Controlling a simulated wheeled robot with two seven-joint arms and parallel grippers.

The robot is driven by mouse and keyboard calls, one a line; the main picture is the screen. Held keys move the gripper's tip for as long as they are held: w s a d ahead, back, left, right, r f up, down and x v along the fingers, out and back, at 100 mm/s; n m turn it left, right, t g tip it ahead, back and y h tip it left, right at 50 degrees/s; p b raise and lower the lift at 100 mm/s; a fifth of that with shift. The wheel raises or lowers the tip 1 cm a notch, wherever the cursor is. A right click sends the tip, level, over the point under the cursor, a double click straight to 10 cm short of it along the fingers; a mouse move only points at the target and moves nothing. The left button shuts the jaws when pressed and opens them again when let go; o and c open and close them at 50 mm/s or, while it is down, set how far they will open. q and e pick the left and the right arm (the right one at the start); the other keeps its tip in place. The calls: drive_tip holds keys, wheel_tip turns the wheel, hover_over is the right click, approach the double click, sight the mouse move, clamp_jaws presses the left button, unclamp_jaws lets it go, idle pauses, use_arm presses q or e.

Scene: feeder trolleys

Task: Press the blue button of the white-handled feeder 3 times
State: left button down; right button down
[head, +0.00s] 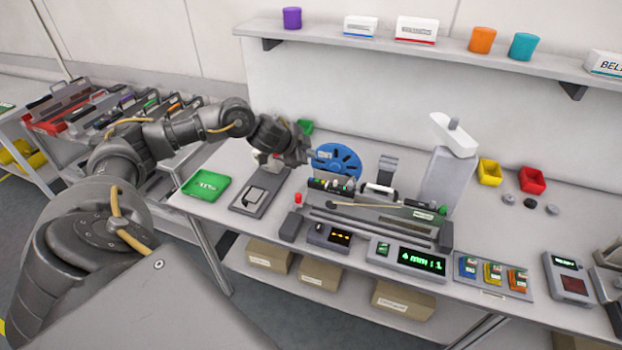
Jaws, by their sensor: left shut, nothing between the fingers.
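The white-handled feeder lies on the bench fixture (352,228) in the middle of the head view. Its white handle (378,189) shows at the top, and a blue reel (337,160) stands behind its left end. Several small buttons or knobs (332,185) sit on a dark block at the left end; I cannot make out which one is blue. My left gripper (309,154) is shut and empty, above and to the left of these buttons, apart from them and close to the reel's left edge.
A display (422,260) in front of the fixture reads about "4 mm : 1". A green tray (206,186) and a grey device (262,190) lie left. A grey post with a white top (450,170) stands behind right. A shelf (400,45) runs above. Another feeder trolley is far left.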

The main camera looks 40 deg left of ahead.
use_arm(q)
drive_tip(key=r, duration=0.2)
drive_tip(key=shift+s+r+b, duration=0.3)
drive_tip(key=shift+r+b, duration=0.05)
drive_tip(key=shift+b, duration=0.05)
drive_tip(key=shift+f, duration=0.1)
drive_tip(key=b, duration=0.8)
hover_over(308, 181)
wheel_tip(308, 181, down, 7)
drive_tip(key=shift+f+b, duration=0.3)
drive_tip(key=shift+f, duration=0.5)
drive_tip(key=shift+f, duration=0.15)
idle(1.1)
drive_tip(key=shift+f, duration=0.3)
